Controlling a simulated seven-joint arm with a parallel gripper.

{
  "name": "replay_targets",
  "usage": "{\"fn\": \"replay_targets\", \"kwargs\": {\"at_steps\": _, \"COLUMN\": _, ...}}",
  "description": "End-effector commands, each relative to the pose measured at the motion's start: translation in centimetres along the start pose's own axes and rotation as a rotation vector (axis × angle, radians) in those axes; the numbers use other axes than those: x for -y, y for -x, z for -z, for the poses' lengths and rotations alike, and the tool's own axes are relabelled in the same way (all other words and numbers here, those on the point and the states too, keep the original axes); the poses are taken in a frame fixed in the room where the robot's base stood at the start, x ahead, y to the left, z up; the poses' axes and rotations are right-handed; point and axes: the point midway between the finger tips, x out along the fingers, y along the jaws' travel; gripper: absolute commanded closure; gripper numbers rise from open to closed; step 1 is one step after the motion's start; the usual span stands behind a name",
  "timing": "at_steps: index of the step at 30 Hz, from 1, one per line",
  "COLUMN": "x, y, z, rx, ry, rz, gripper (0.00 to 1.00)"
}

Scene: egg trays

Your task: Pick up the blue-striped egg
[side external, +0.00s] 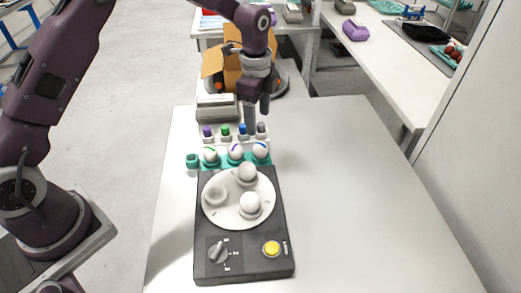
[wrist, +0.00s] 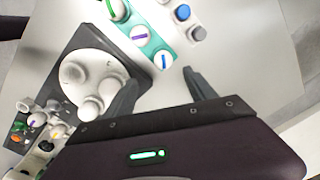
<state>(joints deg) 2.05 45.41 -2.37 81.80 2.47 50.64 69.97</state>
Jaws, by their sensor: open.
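The blue-striped egg (side external: 260,149) is white with a blue stripe and sits at the right end of a teal tray (side external: 192,161). In the wrist view the blue-striped egg (wrist: 165,62) lies just beyond the gap between my fingertips. A purple-striped egg (side external: 235,152) is beside it, and a green-striped egg (side external: 210,155) is further left in the tray. My gripper (side external: 257,112) is open and empty, above and behind the tray in the side view. In the wrist view the fingers of my gripper (wrist: 161,74) point toward the egg, apart from it.
A dark device with a round white plate (side external: 224,215) holding plain white eggs (side external: 250,203) stands in front of the tray. A row of small coloured pieces (side external: 225,130) is behind it. A grey box (side external: 216,107) stands further back. The table to the right is clear.

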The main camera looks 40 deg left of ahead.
Motion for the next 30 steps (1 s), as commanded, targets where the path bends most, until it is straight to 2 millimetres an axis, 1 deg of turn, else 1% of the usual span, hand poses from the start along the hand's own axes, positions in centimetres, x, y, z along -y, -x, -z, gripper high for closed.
{"fn": "replay_targets", "kwargs": {"at_steps": 1, "x": 0.4, "y": -2.1, "z": 0.3, "rx": 0.004, "ry": -0.044, "rz": -0.020, "gripper": 0.35}}
{"fn": "replay_targets", "kwargs": {"at_steps": 3, "x": 0.7, "y": -3.7, "z": 0.5, "rx": 0.006, "ry": -0.089, "rz": -0.032, "gripper": 0.35}}
{"fn": "replay_targets", "kwargs": {"at_steps": 10, "x": 0.8, "y": -7.1, "z": 0.4, "rx": 0.007, "ry": -0.108, "rz": -0.041, "gripper": 0.35}}
{"fn": "replay_targets", "kwargs": {"at_steps": 15, "x": 0.8, "y": -10.3, "z": 0.1, "rx": 0.008, "ry": -0.108, "rz": -0.041, "gripper": 0.35}}
{"fn": "replay_targets", "kwargs": {"at_steps": 18, "x": 0.8, "y": -11.2, "z": 0.1, "rx": 0.008, "ry": -0.106, "rz": -0.039, "gripper": 0.35}}
{"fn": "replay_targets", "kwargs": {"at_steps": 24, "x": 0.8, "y": -11.4, "z": 0.1, "rx": 0.007, "ry": -0.106, "rz": -0.037, "gripper": 0.35}}
{"fn": "replay_targets", "kwargs": {"at_steps": 26, "x": 0.8, "y": -11.4, "z": 0.1, "rx": 0.007, "ry": -0.106, "rz": -0.037, "gripper": 0.45}}
{"fn": "replay_targets", "kwargs": {"at_steps": 30, "x": 0.8, "y": -11.3, "z": 0.1, "rx": 0.007, "ry": -0.106, "rz": -0.037, "gripper": 0.73}}
